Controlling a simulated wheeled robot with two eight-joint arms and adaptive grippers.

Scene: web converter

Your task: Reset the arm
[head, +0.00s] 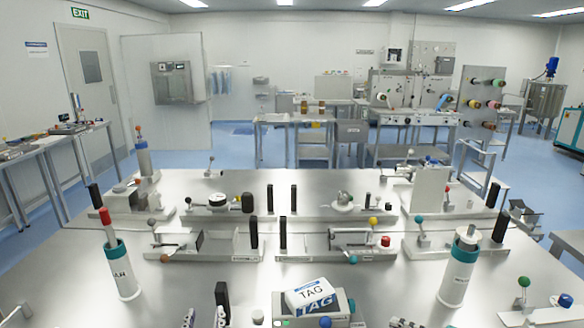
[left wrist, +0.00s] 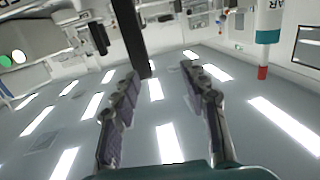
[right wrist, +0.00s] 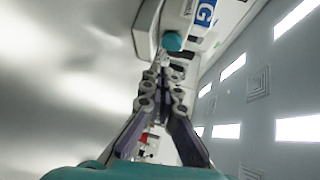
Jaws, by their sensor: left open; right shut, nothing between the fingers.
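My left gripper (head: 204,318) shows only its fingertips at the bottom edge of the head view. In the left wrist view its fingers (left wrist: 160,85) stand wide apart with nothing between them. My right gripper (head: 405,323) shows its fingertips at the bottom edge, right of the box marked TAG (head: 312,294). In the right wrist view its fingers (right wrist: 161,68) are together at the tips and hold nothing. Most of both arms is outside the head view.
A steel table (head: 330,182) carries several fixtures with levers and black posts. A white cylinder with a red-topped handle (head: 122,272) stands left, and another white cylinder (head: 458,270) stands right. A black post (head: 222,296) is close to my left fingertips. Bare tabletop lies at the left front.

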